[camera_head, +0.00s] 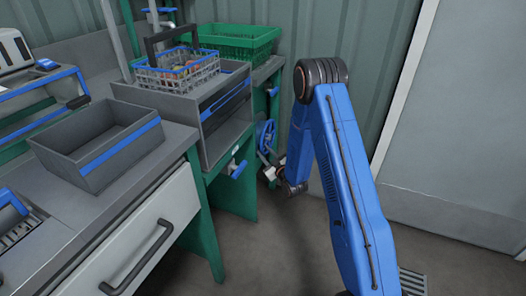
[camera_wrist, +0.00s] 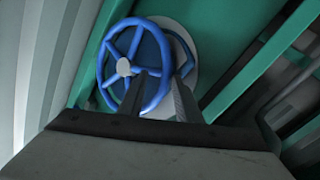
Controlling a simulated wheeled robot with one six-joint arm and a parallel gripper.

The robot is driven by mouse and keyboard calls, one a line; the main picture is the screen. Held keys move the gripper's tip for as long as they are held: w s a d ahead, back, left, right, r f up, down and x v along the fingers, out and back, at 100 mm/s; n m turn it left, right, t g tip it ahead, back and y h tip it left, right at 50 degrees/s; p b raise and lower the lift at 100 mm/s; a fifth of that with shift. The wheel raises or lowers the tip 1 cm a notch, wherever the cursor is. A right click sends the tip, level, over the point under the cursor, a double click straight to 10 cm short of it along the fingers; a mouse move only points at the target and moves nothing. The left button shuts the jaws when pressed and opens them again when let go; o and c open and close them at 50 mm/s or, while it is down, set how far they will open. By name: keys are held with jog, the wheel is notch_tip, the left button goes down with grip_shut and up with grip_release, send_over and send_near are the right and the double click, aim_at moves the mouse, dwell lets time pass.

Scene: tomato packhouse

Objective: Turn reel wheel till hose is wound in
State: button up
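The blue spoked reel wheel (camera_head: 266,133) is mounted low on the green bench frame, left of my arm in the head view. In the wrist view the wheel (camera_wrist: 107,62) faces me, with a pale hub and a round plate behind it. My gripper (camera_wrist: 160,78) reaches the lower right of the wheel. Its two dark fingers stand apart, and part of the blue rim shows between them. I cannot tell whether either finger touches the rim. My gripper is small and partly hidden in the head view (camera_head: 272,172). No hose can be made out in either view.
A grey bench carries an open grey bin (camera_head: 70,148), a blue-trimmed basket (camera_head: 150,82) and a green crate (camera_head: 262,35). A drawer with a handle (camera_head: 138,258) faces the floor. A corrugated wall stands behind. Floor (camera_head: 270,245) is clear left of my arm.

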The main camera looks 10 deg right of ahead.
aim_at(267, 136)
grip_shut()
jog(key=shift+r, duration=0.15)
jog(key=shift+w+d+r+m+g+y, duration=0.15)
jog(key=shift+w+r+m+g, duration=0.05)
jog(key=shift+r+m+g, duration=1.05)
jog(key=shift+w+d+r+m+g+y, duration=0.1)
jog(key=shift+w+r+m+g+y, duration=0.1)
jog(key=shift+r+m+g, duration=1.1)
jog(key=shift+w+d+r+m+g+y, duration=0.15)
jog(key=shift+r+m+g, duration=0.8)
jog(key=shift+r, duration=0.65)
grip_release()
